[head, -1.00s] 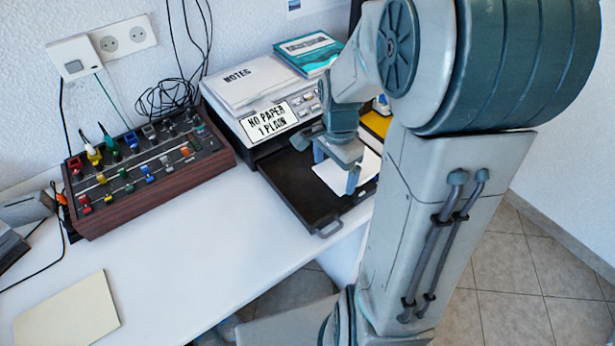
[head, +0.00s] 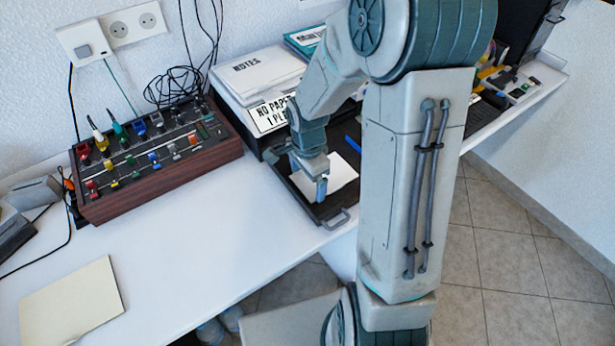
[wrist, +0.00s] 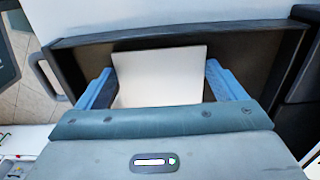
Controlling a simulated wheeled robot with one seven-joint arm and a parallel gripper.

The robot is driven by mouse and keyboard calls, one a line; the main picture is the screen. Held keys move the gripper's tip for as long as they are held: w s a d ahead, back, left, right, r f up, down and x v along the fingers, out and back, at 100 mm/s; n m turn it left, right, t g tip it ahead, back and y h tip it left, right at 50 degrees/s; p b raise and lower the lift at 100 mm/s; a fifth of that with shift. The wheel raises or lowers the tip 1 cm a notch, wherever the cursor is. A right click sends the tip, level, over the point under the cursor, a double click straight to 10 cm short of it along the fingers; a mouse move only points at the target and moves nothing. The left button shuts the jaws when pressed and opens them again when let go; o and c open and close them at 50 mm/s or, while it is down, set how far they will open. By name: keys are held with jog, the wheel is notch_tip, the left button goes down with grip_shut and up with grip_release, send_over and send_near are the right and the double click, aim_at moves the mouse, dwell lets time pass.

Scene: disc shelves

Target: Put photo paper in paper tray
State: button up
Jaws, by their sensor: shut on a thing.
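The white photo paper (head: 342,174) is a flat sheet in the black paper tray (head: 338,219), which sticks out from the printer's front. My gripper (head: 308,178) is low over the tray, with the sheet between its blue fingers. In the wrist view my gripper (wrist: 159,70) has one finger on each side of the photo paper (wrist: 160,78), shut on its edges. The tray (wrist: 268,55) shows around and beneath the sheet. Whether the sheet touches the tray floor I cannot tell. My arm hides part of the printer and the tray's right side.
The printer (head: 232,113) carries a NOTES stack (head: 262,72) and a NO PAPER sign (head: 268,117). A brown control box (head: 160,170) with coloured knobs stands left. A cream sheet (head: 70,305) lies on the desk's front left. The desk (head: 210,235) between is clear.

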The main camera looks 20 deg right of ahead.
jog(key=shift+f, duration=0.2)
jog(key=o, duration=0.7)
jog(key=shift+r, duration=0.15)
notch_tip(320, 180, up, 11)
jog(key=p, duration=0.2)
jog(key=s+r+n+t, duration=0.1)
jog(key=s+r+n, duration=0.2)
jog(key=s+n, duration=0.4)
jog(key=s+r+n+t, duration=0.1)
jog(key=s+r+n, duration=0.2)
jog(key=s+n, duration=0.4)
jog(key=shift+a+r, duration=0.2)
jog(key=shift+r, duration=0.1)
